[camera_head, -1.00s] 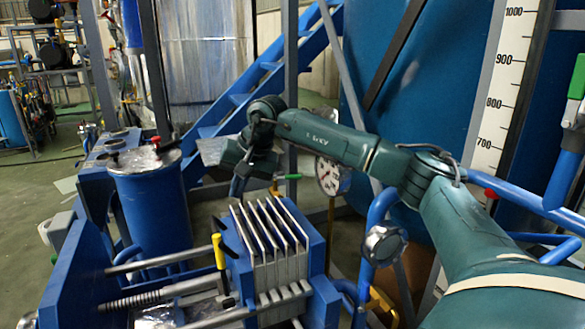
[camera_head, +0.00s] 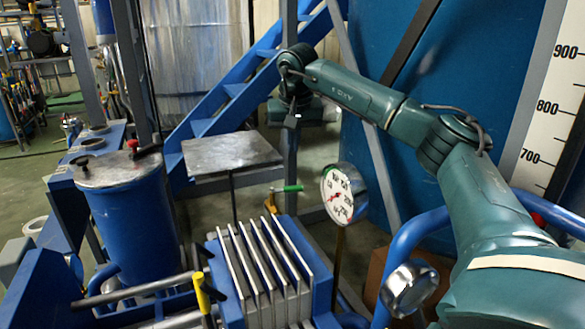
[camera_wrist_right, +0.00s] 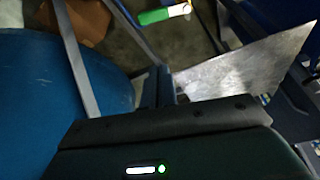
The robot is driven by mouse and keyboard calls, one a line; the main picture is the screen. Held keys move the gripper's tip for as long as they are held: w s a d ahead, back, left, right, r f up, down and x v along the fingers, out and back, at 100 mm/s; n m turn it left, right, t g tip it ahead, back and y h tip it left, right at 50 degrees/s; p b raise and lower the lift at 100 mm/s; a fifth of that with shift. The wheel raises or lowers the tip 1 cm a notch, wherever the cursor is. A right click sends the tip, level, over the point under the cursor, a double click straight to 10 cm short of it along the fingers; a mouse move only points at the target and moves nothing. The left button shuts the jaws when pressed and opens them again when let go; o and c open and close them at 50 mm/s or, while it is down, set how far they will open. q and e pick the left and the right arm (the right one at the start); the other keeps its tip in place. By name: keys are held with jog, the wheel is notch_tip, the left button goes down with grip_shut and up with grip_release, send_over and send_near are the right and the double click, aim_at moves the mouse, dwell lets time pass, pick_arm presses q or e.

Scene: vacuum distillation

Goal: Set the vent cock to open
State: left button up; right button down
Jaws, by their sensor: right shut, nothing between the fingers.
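A green-handled cock (camera_head: 287,189) with a yellow body stands behind the blue plate-stack unit, left of the round dial gauge (camera_head: 344,193). Its handle lies roughly level, pointing right. I cannot tell for certain that it is the vent cock. The green handle also shows at the top of the right wrist view (camera_wrist_right: 165,14). My right gripper (camera_head: 291,122) is above the green handle in the head view, apart from it. In the right wrist view its fingers (camera_wrist_right: 160,84) are together and empty. My left gripper is not in view.
A grey square plate on a post (camera_head: 232,154) stands left of the green handle. A blue vessel (camera_head: 135,225) with a red-tipped lever is further left. The plate stack (camera_head: 262,265) and a yellow handle (camera_head: 201,291) are in front. A large blue tank (camera_head: 460,75) stands behind my right arm.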

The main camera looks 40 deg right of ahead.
aim_at(287, 189)
pick_arm(q)
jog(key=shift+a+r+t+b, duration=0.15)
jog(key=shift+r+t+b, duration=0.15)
jog(key=shift+b, duration=0.55)
pick_arm(e)
notch_tip(287, 189, down, 9)
dwell(0.4)
